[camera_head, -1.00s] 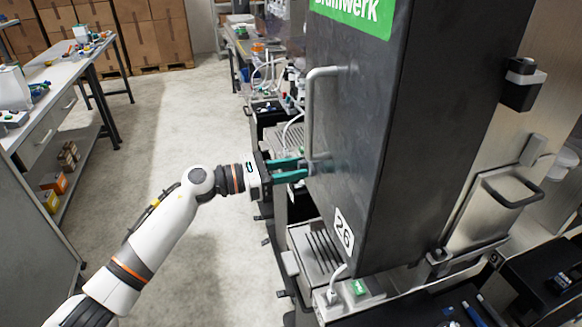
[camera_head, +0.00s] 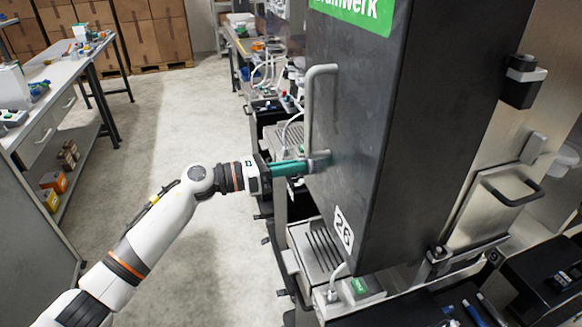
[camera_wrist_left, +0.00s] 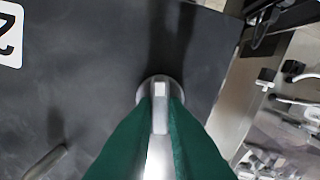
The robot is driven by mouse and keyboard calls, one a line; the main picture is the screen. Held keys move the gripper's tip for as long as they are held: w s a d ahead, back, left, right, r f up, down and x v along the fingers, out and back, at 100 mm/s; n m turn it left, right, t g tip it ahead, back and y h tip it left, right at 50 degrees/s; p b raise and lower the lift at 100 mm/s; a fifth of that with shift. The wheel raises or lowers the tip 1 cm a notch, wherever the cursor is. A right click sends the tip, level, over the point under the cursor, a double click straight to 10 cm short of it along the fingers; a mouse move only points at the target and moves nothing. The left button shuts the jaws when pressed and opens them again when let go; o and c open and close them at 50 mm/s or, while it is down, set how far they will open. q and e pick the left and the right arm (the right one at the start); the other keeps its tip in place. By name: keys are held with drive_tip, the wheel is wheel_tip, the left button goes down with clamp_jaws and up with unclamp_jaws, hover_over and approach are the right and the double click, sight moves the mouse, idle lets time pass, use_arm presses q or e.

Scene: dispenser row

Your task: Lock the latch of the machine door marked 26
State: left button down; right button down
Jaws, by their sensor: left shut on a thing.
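The dark machine door (camera_head: 375,130) carries a white label 26 (camera_head: 343,229) near its lower edge. Part of that label (camera_wrist_left: 9,36) also shows in the left wrist view. My left gripper (camera_head: 303,167), with green fingers, is at the door's left side, just below the vertical grey handle (camera_head: 310,105). It is shut on the grey latch (camera_wrist_left: 160,92), whose round base sits on the door and whose lever lies between the fingers. In the head view the fingers mostly hide the latch. My right gripper is not in view.
A drip tray (camera_head: 318,250) is below the door. More dispensers and tubes line the row behind. A steel panel with a dark handle (camera_head: 512,190) is at the right. A workbench (camera_head: 60,75) stands at the far left, with clear floor (camera_head: 180,125) between.

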use_arm(q)
drive_tip(key=shift+w+f+n+p, duration=0.1)
drive_tip(key=shift+n+p, duration=1.15)
drive_tip(key=shift+n, duration=2.4)
drive_tip(key=shift+w+f+n+p, duration=0.1)
drive_tip(key=shift+n+p, duration=1.15)
drive_tip(key=shift+n, duration=2.4)
drive_tip(key=c, duration=1.5)
unclamp_jaws()
drive_tip(key=shift+a, duration=0.1)
drive_tip(key=shift+o, duration=0.2)
